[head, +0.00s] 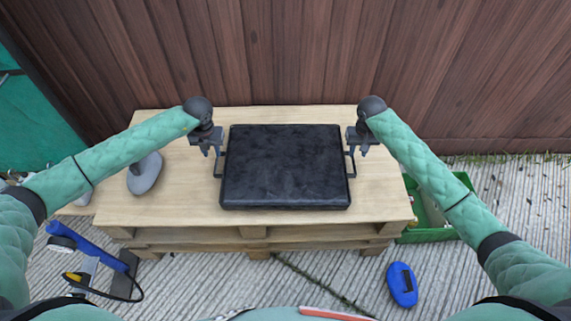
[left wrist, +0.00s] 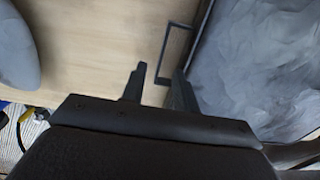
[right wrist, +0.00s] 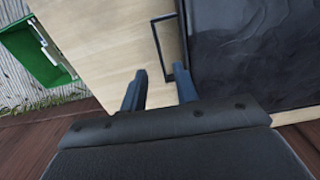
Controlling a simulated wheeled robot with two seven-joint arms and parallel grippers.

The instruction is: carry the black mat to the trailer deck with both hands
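The black mat (head: 285,165) is a square padded slab lying flat on a wooden pallet-like platform (head: 180,210). It has a thin dark handle on its left side (left wrist: 168,52) and another on its right side (right wrist: 158,45). My left gripper (head: 211,152) is open above the left handle, its fingers apart. My right gripper (head: 357,152) is open above the right handle, its fingers apart too. Neither gripper is closed on a handle; whether the fingertips straddle them I cannot tell. The trailer deck is not recognisable in these views.
A grey rounded object (head: 144,174) stands on the platform left of the mat. A green crate (head: 430,238) is on the ground at right. A blue device (head: 402,284) and a blue tool with a cable (head: 104,257) lie in front. A wooden fence (head: 290,50) closes the back.

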